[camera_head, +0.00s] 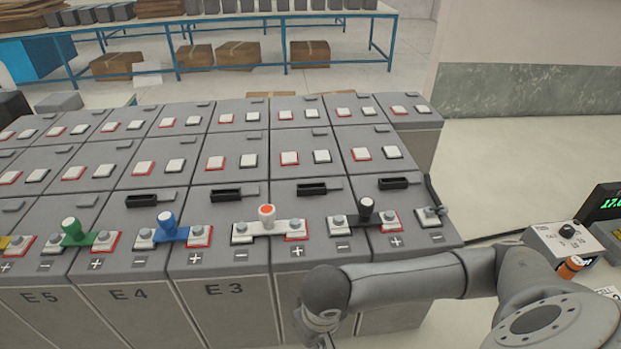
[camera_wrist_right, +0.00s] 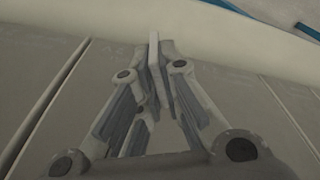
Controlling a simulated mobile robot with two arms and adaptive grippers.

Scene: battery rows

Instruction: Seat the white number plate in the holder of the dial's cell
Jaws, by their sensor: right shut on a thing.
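My right arm comes in from the right in the head view, and its gripper (camera_head: 322,338) is at the bottom edge, mostly cut off, in front of the front row of cells. In the right wrist view its fingers (camera_wrist_right: 158,78) are shut on a thin white plate (camera_wrist_right: 153,46), seen edge-on and sticking up past the fingertips. Black slotted holders (camera_head: 234,194) sit on top of several front-row cells, among them one at the right end (camera_head: 400,183). A white box with a black dial knob (camera_head: 566,230) stands at the right; its setting is too small to read. My left gripper is out of view.
Coloured links with upright knobs join the front-row terminals: green (camera_head: 75,228), blue (camera_head: 167,222), white with an orange top (camera_head: 267,214), and black (camera_head: 366,208). A green-digit display (camera_head: 611,203) and an orange-capped item (camera_head: 570,267) are at right. A blue-legged table (camera_head: 285,40) stands behind.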

